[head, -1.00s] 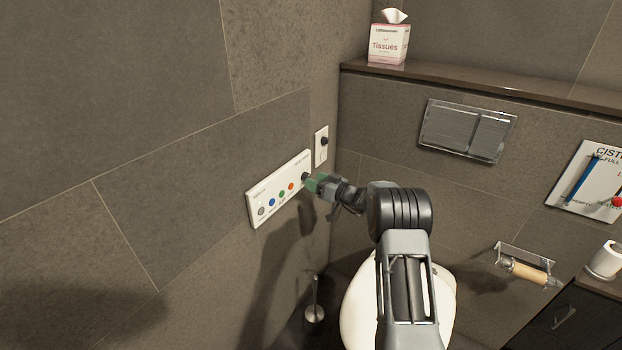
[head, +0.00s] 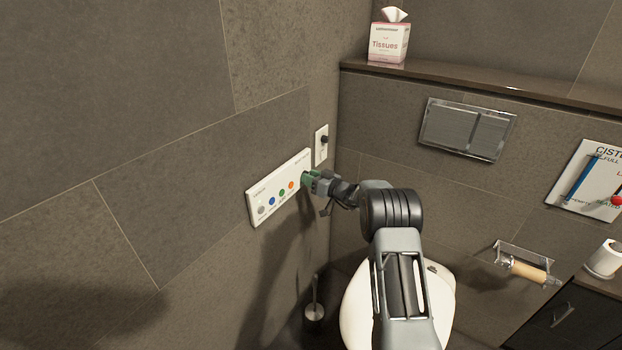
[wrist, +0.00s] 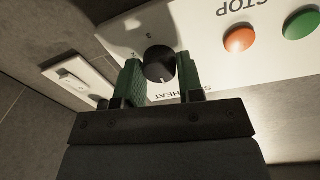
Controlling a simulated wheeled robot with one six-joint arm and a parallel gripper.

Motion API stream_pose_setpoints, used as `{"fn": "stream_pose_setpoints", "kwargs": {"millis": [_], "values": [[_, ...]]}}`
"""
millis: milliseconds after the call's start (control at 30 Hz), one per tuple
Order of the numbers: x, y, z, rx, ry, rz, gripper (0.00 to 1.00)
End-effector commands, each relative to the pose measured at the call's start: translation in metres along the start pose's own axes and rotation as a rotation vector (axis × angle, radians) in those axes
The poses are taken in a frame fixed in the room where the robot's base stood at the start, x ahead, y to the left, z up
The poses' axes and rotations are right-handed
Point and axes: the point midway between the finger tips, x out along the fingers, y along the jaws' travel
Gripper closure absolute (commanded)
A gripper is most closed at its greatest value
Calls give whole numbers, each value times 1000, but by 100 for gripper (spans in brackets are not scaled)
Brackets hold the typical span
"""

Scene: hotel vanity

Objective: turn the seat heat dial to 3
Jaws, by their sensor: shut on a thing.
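The white control panel (head: 268,194) is on the left wall, with several coloured buttons in a row. The black seat heat dial (wrist: 159,64) is at the panel's far end and shows in the wrist view, with printed numerals beside it. My gripper (head: 312,181) is at that end of the panel and hides the dial in the head view. In the wrist view its two green fingers (wrist: 160,82) stand on either side of the dial, shut on it. The dial's exact setting cannot be read.
The toilet (head: 440,290) is below my arm. A flush plate (head: 467,130), a paper holder (head: 526,266) and a tissue box (head: 389,42) are to the right.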

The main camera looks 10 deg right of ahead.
Motion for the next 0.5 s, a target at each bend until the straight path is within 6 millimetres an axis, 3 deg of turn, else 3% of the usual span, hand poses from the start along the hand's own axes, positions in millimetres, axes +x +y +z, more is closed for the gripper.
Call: {"fn": "stream_pose_setpoints", "kwargs": {"millis": [167,500], "values": [[0,0,0,0,0,0,89],[0,1,4,74,-3,2,89]]}}
